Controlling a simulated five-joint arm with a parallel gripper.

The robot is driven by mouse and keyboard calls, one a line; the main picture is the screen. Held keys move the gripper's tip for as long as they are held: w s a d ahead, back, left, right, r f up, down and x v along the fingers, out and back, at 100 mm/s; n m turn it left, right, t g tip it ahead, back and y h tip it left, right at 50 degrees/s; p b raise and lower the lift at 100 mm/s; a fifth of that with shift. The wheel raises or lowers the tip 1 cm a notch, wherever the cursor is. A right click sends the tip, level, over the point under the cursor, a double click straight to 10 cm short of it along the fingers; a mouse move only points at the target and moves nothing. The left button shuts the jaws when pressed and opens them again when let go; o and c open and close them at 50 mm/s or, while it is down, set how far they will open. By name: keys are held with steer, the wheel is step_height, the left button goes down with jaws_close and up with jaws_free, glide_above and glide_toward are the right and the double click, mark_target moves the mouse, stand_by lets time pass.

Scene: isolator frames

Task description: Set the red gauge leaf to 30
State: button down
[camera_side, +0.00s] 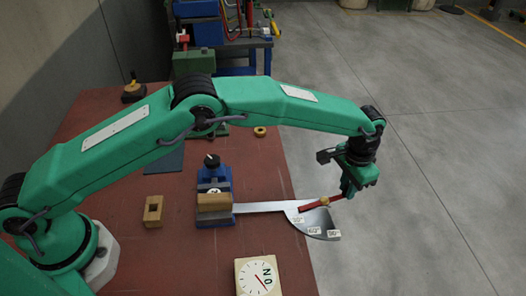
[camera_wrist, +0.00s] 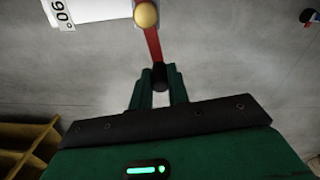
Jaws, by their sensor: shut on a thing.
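The gauge is a pale metal plate (camera_side: 318,217) on a long bar that runs from a blue vise (camera_side: 222,187). Its lower curved edge carries white angle labels; 60 and 90 are the clearer ones. The red gauge leaf (camera_side: 312,208) crosses the plate, with a brass knob (camera_side: 323,201) on it. Its left end lies close to the leftmost label, too small to read surely. My gripper (camera_side: 347,192) is shut on the leaf's right end, past the plate. In the wrist view, my fingers (camera_wrist: 160,78) close around the dark end of the red leaf (camera_wrist: 153,45).
A wooden block (camera_side: 214,202) sits at the vise. A holed wooden block (camera_side: 153,211) and a dial board (camera_side: 258,277) lie on the red-brown table (camera_side: 190,262). The gauge overhangs the table's right edge above grey floor. A blue bench stands behind.

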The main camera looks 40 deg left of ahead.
steer(key=shift+w+a+n, duration=0.15)
steer(key=shift+a+n, duration=0.2)
steer(key=shift+n, duration=0.4)
steer(key=shift+w+a+n, duration=0.15)
steer(key=shift+a+n, duration=0.2)
steer(key=shift+n, duration=0.4)
steer(key=c, duration=1.3)
jaws_free()
steer(key=shift+c, duration=0.2)
steer(key=shift+r, duration=0.15)
step_height(320, 180, up, 8)
steer(key=shift+f, duration=0.2)
